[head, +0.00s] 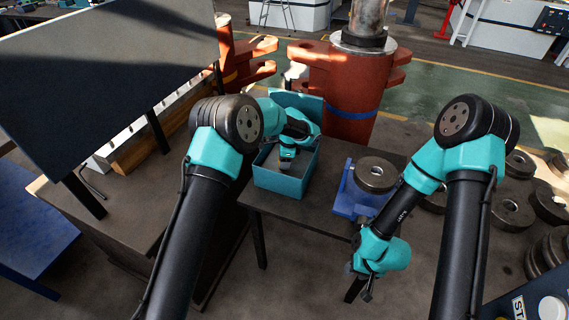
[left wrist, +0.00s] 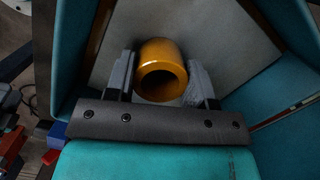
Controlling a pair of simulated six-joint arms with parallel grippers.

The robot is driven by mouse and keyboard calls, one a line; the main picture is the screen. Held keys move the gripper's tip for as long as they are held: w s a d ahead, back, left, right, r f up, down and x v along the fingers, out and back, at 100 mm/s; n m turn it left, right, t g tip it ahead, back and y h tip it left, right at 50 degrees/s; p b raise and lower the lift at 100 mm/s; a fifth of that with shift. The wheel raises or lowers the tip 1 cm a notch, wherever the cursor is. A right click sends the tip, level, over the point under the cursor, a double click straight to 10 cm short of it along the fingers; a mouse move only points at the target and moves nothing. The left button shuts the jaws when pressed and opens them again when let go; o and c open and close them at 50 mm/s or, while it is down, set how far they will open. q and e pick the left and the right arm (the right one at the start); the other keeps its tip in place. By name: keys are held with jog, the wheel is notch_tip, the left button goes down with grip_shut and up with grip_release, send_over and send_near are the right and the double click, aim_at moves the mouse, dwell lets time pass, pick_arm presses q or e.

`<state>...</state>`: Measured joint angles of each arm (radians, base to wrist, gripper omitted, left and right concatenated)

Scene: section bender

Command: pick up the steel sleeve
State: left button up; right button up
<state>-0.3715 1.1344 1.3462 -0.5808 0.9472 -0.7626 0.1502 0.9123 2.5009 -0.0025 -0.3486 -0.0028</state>
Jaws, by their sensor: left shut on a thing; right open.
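A short, thick-walled sleeve (left wrist: 161,70) shows in the left wrist view, golden-orange in colour with a dark bore facing the camera. It is inside an open teal box (head: 280,187), whose pale floor and teal walls surround it in the left wrist view. My left gripper (head: 286,166) reaches down into the box, its two grey fingers shut on opposite sides of the sleeve. In the head view the gripper and box wall hide the sleeve. My right gripper (head: 358,285) hangs open and empty low in front of the table edge.
A blue stand (head: 347,200) with a steel ring (head: 376,173) is right of the box. More steel rings (head: 512,211) lie at the right. A dark panel (head: 110,65) stands at the left, and red machine parts (head: 335,80) rise behind the box.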

pick_arm(q)
jog(key=c, duration=0.3)
jog(key=shift+c, duration=0.2)
jog(key=shift+r, duration=0.1)
notch_tip(320, 180, up, 10)
jog(key=shift+f, duration=0.1)
dwell(0.5)
